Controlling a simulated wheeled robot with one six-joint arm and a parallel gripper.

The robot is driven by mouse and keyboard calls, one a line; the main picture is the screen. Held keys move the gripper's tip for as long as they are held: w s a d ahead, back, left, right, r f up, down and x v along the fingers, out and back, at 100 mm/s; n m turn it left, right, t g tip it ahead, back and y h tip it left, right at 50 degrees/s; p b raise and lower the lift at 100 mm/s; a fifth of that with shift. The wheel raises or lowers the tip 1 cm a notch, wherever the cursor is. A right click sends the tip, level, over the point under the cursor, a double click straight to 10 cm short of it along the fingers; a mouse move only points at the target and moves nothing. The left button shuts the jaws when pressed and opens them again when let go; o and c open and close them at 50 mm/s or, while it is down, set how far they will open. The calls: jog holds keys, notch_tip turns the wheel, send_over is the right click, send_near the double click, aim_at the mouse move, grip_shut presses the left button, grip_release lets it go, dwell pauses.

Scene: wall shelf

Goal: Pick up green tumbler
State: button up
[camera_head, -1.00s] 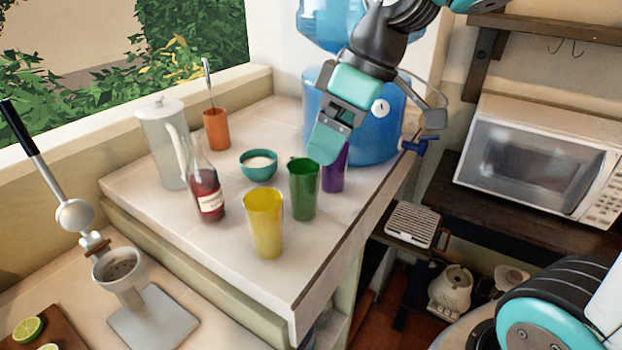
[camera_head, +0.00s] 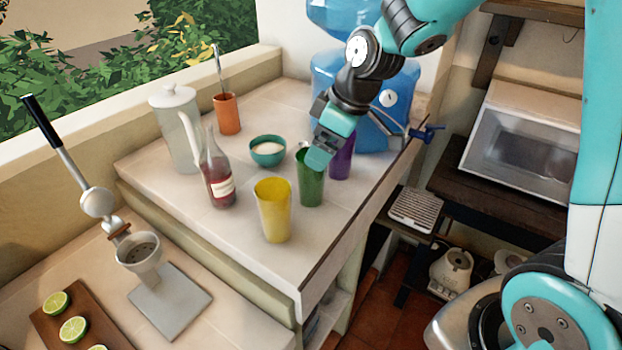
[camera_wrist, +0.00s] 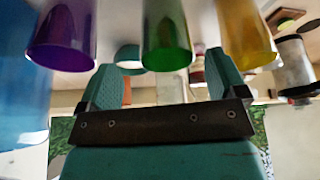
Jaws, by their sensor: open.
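The green tumbler (camera_head: 311,184) stands upright on the white counter, between the yellow tumbler (camera_head: 273,209) and the purple tumbler (camera_head: 343,158). My gripper (camera_head: 318,158) is at the green tumbler's rim and hides part of its top in the head view. In the wrist view the picture is upside down, and the green tumbler (camera_wrist: 167,40) shows between the two open fingers of my gripper (camera_wrist: 167,78). The purple tumbler (camera_wrist: 66,35) and the yellow tumbler (camera_wrist: 246,35) stand to either side. Whether a finger touches the green tumbler I cannot tell.
A teal bowl (camera_head: 267,151), a red bottle (camera_head: 217,178), a white pitcher (camera_head: 176,125) and an orange cup (camera_head: 227,115) stand to the left. A blue water dispenser (camera_head: 378,110) is behind. The counter's front right part is clear.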

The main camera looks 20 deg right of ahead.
jog(key=p+x, duration=0.1)
jog(key=x, duration=0.1)
jog(key=a+x, duration=0.1)
jog(key=shift+f+p, duration=0.2)
jog(key=shift+p, duration=0.15)
jog(key=shift+w+a+f, duration=0.1)
jog(key=shift+a+f, duration=0.1)
jog(key=shift+f, duration=0.35)
jog(key=c, duration=1.3)
jog(key=shift+c, duration=0.2)
notch_tip(320, 180, up, 20)
jog(key=b, duration=0.2)
jog(key=shift+b, duration=0.4)
